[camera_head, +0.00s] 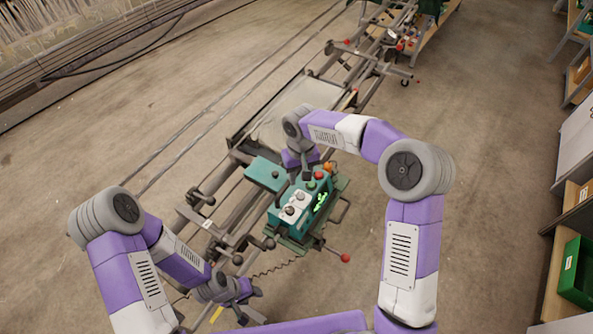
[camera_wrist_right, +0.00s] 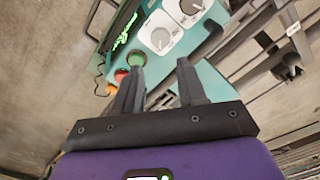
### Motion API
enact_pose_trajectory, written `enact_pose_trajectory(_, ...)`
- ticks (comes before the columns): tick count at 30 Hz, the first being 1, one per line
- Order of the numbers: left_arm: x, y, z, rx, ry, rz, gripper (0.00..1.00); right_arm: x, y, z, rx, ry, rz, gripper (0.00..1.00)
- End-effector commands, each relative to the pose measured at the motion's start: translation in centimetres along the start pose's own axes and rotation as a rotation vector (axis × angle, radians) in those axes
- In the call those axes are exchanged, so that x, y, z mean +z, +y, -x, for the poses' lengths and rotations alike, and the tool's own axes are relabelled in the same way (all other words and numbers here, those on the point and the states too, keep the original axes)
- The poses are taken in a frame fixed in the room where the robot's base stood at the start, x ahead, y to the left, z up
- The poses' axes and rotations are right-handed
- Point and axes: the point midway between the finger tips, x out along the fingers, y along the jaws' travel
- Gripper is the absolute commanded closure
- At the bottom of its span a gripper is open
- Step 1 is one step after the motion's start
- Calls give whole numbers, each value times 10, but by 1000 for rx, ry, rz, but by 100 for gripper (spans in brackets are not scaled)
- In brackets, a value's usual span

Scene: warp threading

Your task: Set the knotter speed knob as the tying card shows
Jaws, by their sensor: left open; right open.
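The teal knotter control box (camera_head: 287,222) stands on the rail frame in the head view. Two white dials with grey knobs sit on its face: one nearer knob (camera_head: 289,210) and one farther knob (camera_head: 299,196). Both dials also show in the right wrist view, one whole (camera_wrist_right: 159,38) and one cut by the top edge (camera_wrist_right: 191,7). My right gripper (camera_wrist_right: 160,85) is open and empty, over the box near the buttons, with the dials beyond its fingertips. My left gripper (camera_head: 254,302) is open and empty, low and left of the box. I cannot make out a tying card or the dial marks.
A green-lit display (camera_head: 321,202), a green button (camera_wrist_right: 136,58) and a red button (camera_head: 319,175) share the panel. A red-ended lever (camera_head: 345,258) sticks out front right. Rails and clamps lie left of the box. Open floor lies to the right, before shelves with a green bin (camera_head: 577,272).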

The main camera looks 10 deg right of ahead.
Motion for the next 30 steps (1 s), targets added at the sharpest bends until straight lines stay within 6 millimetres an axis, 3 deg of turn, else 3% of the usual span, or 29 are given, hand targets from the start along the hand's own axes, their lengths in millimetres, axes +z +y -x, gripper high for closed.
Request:
enact_pose_trajectory(15, 1, 0, 1, 0, -3, 1, 57, 1, -1, -68, -2, -3, 1, 59)
enact_pose_trajectory(26, 2, 0, 1, 0, -3, 1, 57, 1, -1, -74, -2, -1, 1, 59)
enact_pose_trajectory(30, 2, 0, 1, 0, -3, 1, 57, 1, -1, -74, -2, -1, 1, 80)
